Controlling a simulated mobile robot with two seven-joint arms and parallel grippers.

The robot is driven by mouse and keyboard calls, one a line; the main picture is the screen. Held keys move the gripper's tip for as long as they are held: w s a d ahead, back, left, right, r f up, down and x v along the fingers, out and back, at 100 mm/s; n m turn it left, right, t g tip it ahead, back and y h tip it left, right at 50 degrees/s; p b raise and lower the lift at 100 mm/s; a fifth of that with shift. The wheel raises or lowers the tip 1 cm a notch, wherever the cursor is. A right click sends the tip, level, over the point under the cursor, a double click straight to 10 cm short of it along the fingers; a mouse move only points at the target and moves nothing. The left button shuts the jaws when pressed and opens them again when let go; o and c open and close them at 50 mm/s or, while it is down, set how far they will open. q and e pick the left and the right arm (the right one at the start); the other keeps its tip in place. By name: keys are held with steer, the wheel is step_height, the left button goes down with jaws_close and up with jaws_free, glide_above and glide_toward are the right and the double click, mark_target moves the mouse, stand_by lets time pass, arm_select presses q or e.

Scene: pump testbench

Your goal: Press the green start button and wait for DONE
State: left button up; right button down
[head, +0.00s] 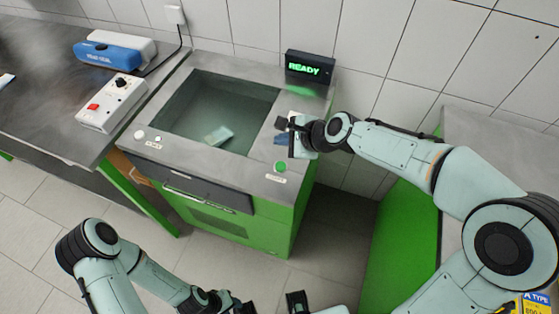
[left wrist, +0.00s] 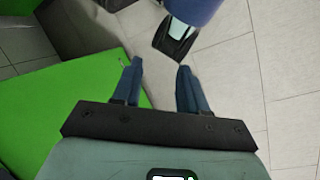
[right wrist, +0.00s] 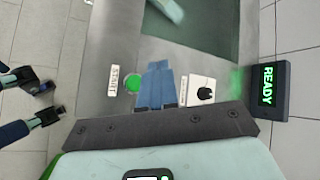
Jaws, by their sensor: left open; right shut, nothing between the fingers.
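The green start button (head: 280,167) sits on the front right of the testbench top (head: 247,180), with a START label beside it. It also shows in the right wrist view (right wrist: 133,84), just left of the fingertips. My right gripper (head: 284,140) is shut and empty above the bench's right rim, behind the button and apart from it. Its blue fingers (right wrist: 158,72) point over the bench top. The display (head: 310,68) at the back right reads READY in green. My left gripper (left wrist: 160,65) is open and empty, low in front of the bench over the floor.
A white knob panel (right wrist: 198,90) lies beside my right fingers. On the left counter are a white box with a red switch (head: 112,103) and a blue sealer (head: 108,53).

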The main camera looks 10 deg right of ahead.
steer(key=b, duration=0.7)
glide_above(283, 168)
step_height(283, 168, down, 7)
steer(key=shift+f, duration=0.15)
steer(key=shift+f+b, duration=0.7)
steer(key=shift+f, duration=0.1)
stand_by(1.0)
steer(key=shift+f, duration=0.4)
